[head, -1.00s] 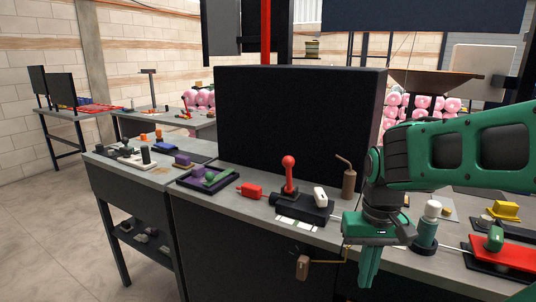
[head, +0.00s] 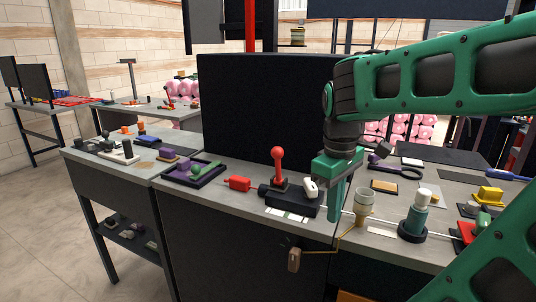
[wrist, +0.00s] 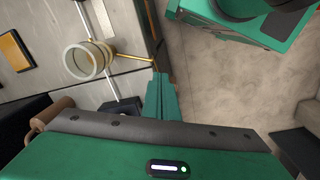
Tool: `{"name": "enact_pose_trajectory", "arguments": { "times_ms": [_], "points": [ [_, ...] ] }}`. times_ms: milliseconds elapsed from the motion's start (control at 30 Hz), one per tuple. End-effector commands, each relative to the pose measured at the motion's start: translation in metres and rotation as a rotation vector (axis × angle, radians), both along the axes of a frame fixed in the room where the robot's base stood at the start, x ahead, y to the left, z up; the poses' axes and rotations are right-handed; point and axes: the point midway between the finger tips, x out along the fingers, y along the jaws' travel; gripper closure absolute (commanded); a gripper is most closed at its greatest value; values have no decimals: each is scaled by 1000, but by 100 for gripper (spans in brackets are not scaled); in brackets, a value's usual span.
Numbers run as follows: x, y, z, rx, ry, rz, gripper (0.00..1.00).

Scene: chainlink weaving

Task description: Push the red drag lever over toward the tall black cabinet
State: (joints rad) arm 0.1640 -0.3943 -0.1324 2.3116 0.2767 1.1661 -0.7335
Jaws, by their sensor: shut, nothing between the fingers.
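The red drag lever (head: 278,168) has a round red knob and stands nearly upright on a black base (head: 292,206) on the bench. A white switch handle (head: 311,188) sits on the same base, to the right of the lever. A tall black cabinet (head: 255,110) rises behind the lever. My green gripper (head: 336,222) is shut and empty, pointing down at the bench's front edge, right of the base and apart from the lever. In the wrist view its shut fingers (wrist: 160,98) show. I cannot make out the red lever there.
A clear cup-like ring (head: 364,203) and a green bottle (head: 415,220) stand right of my gripper. A brown handle (head: 294,260) hangs at the bench front.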

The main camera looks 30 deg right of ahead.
Motion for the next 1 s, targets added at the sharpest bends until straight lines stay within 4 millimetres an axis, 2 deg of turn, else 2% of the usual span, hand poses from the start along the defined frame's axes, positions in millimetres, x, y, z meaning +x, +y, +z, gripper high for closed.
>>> {"name": "enact_pose_trajectory", "arguments": {
  "times_ms": [33,267,400,600,800,1000],
  "points": [
    [15,1,12,-10,3,115,100],
    [76,15,64,-50,24,669,100],
    [110,32,94,-70,37,1006,100],
    [151,60,131,-95,49,1449,100],
    [174,80,152,-111,53,1726,100],
    [180,86,153,-116,55,1813,100]
  ]
}}
